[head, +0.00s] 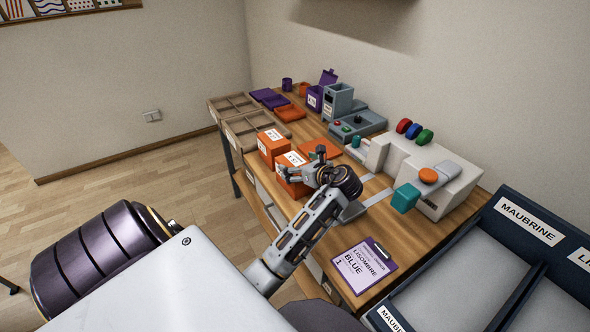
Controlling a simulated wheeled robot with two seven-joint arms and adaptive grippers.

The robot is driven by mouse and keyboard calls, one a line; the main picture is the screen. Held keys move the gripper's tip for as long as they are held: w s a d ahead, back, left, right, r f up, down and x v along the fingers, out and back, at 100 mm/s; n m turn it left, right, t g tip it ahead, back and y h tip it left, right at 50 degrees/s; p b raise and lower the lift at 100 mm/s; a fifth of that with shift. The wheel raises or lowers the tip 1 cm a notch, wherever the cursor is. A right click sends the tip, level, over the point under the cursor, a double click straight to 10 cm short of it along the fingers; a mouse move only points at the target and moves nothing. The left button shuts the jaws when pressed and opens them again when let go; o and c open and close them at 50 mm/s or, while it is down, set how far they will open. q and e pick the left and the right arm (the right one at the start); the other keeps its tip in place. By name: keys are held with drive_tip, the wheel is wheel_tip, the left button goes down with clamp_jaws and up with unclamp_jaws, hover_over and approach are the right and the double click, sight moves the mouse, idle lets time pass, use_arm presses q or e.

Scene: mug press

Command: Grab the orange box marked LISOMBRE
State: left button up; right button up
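Two orange boxes with white labels stand on the wooden table near its left edge, a farther one (273,150) and a nearer one (291,188). Their label print is too small to read, so I cannot tell which is marked LISOMBRE. My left gripper (302,163) is above and beside the nearer box, its fingers spread and pointing away from me. It partly covers that box's right side and top. I cannot tell whether a finger touches the box. Nothing shows held between the fingers. My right gripper is not in view.
A pale press machine (413,165) with coloured knobs stands right. Behind are an orange lid or tray (319,149), a grey machine (357,124) and wooden trays (252,125). Dark bins (503,236) stand at lower right.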

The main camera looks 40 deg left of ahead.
use_arm(q)
drive_tip(key=c, duration=1.2)
drive_tip(key=shift+c, duration=0.6)
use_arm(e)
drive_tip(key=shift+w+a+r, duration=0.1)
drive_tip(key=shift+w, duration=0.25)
use_arm(q)
drive_tip(key=shift+r, duration=0.1)
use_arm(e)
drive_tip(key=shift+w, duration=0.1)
use_arm(q)
drive_tip(key=shift+r, duration=0.4)
wheel_tip(320, 180, up, 8)
drive_tip(key=shift+f+p, duration=0.1)
drive_tip(key=shift+p, duration=0.75)
drive_tip(key=shift+r, duration=0.65)
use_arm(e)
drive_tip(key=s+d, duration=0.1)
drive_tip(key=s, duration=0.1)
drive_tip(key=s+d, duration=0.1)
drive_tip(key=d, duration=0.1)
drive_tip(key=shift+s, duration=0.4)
